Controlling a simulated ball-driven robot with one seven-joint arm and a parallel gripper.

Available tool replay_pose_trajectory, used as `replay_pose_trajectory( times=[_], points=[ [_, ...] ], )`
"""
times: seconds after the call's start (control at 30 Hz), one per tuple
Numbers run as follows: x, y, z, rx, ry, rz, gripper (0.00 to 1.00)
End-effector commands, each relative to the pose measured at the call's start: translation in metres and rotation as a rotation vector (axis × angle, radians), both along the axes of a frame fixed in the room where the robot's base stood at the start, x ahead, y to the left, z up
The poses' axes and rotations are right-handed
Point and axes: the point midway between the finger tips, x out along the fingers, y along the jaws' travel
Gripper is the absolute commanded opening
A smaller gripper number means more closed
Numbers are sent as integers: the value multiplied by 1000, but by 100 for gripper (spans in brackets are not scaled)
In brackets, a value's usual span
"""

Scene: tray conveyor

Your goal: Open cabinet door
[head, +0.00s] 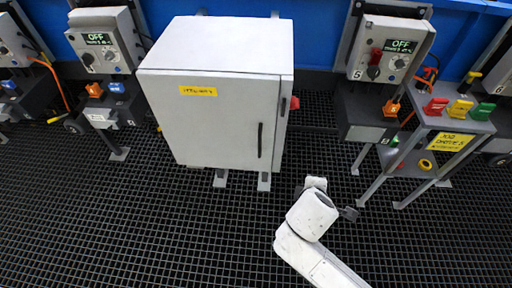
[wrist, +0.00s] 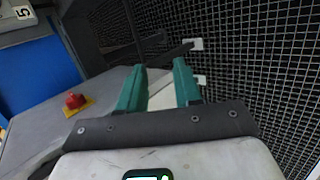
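The white cabinet (head: 215,125) stands left of centre in the head view. Its front door looks closed and has a black vertical handle (head: 260,140) near the right edge and a yellow label (head: 198,91). My gripper (head: 347,213) is to the right of the cabinet, lower than the handle and apart from it. In the wrist view my gripper (wrist: 160,86) has two green fingers spread apart with nothing between them. A grey panel (wrist: 85,135), likely the cabinet's side, is at the left there. The handle does not show in the wrist view.
A red knob (head: 294,103) is on the cabinet's right side; it also shows in the wrist view (wrist: 75,100). Control stations (head: 375,110) stand right of the cabinet, and a table with coloured buttons (head: 440,118) is farther right. The grid floor (head: 150,235) before the cabinet is clear.

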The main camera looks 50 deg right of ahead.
Motion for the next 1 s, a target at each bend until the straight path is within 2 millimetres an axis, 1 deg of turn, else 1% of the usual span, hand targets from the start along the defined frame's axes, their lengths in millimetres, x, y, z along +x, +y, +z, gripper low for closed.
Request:
replay_pose_trajectory(
  times=[0.03,0.1,0.2,0.27,0.33,0.4,0.5,0.6,0.73,0.87,1.0],
  points=[
    [9,-6,-2,-120,37,88,30],
    [23,-11,6,-298,98,217,30],
    [46,-8,17,-556,211,405,30],
    [61,0,22,-711,289,519,30],
    [77,14,26,-884,385,642,30],
    [90,30,27,-1036,478,751,30],
    [105,52,24,-1208,587,869,30],
    [114,67,22,-1317,660,940,30],
    [120,74,22,-1374,697,974,30],
    [129,65,22,-1376,700,974,30],
    [147,49,23,-1373,698,970,30]
  ],
)
